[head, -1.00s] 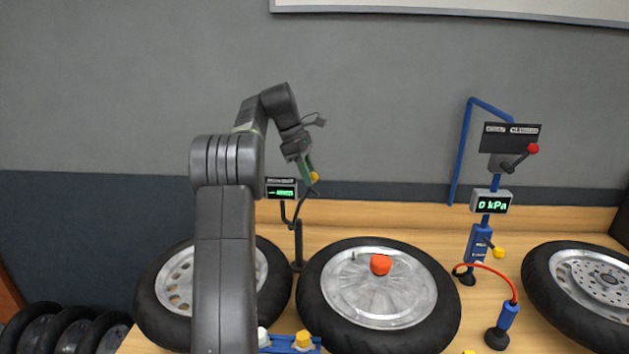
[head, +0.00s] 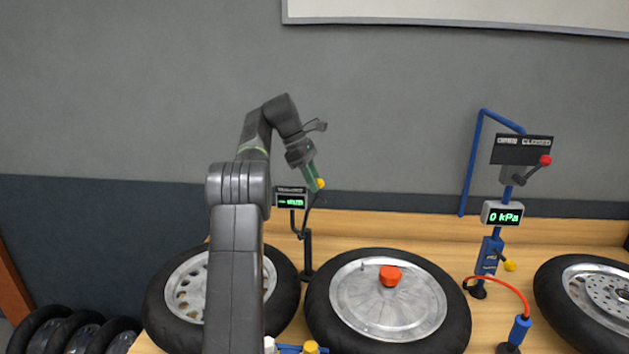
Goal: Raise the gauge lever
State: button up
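The gauge stand (head: 488,255) is a blue post at the right of the head view, with a display box (head: 502,213) reading "0 kPa". A short lever with a yellow knob (head: 510,266) sticks out to the right low on this post. Above the display, a lever with a red knob (head: 545,160) slants up to the right in front of a dark "OPEN CLOSED" plate (head: 506,149). I cannot tell which is the gauge lever. My gripper (head: 317,181) hangs in the air well left of the stand, touching neither lever. Its fingers are too small to read.
A wheel (head: 455,310) with a red cap (head: 390,276) lies in the middle of the wooden bench. Other wheels lie left (head: 285,300) and right (head: 545,295). A small display on a black stand (head: 307,255) is just below my gripper. A red hose (head: 505,281) curves beside the gauge stand.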

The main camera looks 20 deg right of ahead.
jog(key=o, duration=0.4)
jog(key=shift+w+f, duration=0.3)
jog(key=shift+w, duration=0.1)
jog(key=shift+c, duration=0.2)
jog(key=shift+o, duration=0.2)
jog(key=shift+w+f, duration=0.1)
jog(key=shift+w, duration=0.15)
jog(key=shift+s+r, duration=0.2)
jog(key=shift+s, duration=0.05)
